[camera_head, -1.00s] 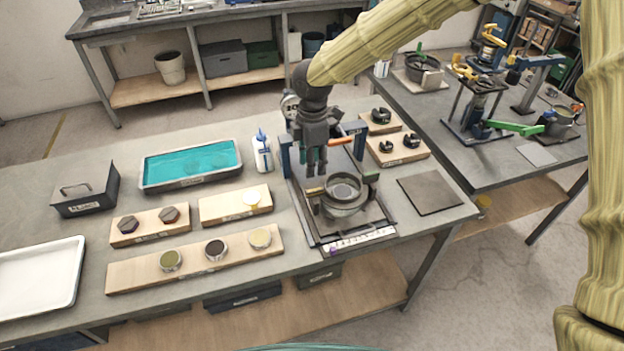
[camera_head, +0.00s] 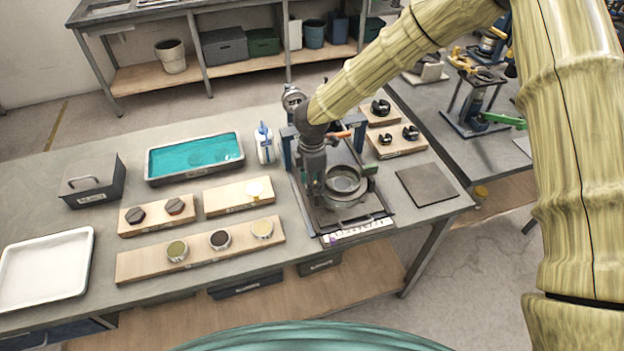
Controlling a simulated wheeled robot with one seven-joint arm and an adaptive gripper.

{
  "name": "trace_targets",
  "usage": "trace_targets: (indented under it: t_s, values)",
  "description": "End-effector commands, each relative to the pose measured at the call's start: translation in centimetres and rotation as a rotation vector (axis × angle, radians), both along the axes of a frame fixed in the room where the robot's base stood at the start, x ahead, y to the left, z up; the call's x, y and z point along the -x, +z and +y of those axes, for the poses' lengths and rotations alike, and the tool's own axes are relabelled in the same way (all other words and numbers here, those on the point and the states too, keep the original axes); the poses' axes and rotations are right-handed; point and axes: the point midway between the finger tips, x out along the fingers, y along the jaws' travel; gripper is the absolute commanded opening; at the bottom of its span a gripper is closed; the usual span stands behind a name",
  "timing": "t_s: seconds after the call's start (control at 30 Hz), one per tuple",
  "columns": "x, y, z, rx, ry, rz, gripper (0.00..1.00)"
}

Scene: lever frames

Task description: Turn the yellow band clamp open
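A round metal vessel (camera_head: 346,187) with a ring around its top stands on the dark base plate of a frame (camera_head: 376,207) near the bench's right end. My gripper (camera_head: 316,198) points down at the left side of this vessel, close against its rim. The yellow clamp handle on that side is hidden behind my gripper. My fingers are small and dark here, so I cannot tell whether they are open or shut, or whether they touch the handle. A green-tipped part (camera_head: 371,170) shows at the vessel's right side, and an orange handle (camera_head: 338,135) behind it.
A white bottle (camera_head: 264,146) and a teal-filled tray (camera_head: 195,157) stand left of the frame. Wooden boards with round pieces (camera_head: 200,250) lie at front left. Black parts on wooden blocks (camera_head: 398,143) are behind right. A flat dark plate (camera_head: 427,185) lies right.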

Motion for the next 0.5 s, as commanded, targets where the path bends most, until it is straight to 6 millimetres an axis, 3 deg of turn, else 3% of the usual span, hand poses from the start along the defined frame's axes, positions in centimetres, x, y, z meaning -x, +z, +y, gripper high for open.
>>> trace_targets:
  t_s: [0.27,0.43,0.5]
  values:
    - [0.01,-0.12,0.01,0.0,0.0,0.0,0.36]
    - [0.02,-0.11,0.0,0.0,0.0,0.0,0.05]
    - [0.03,-0.1,0.01,0.0,0.0,0.0,0.0]
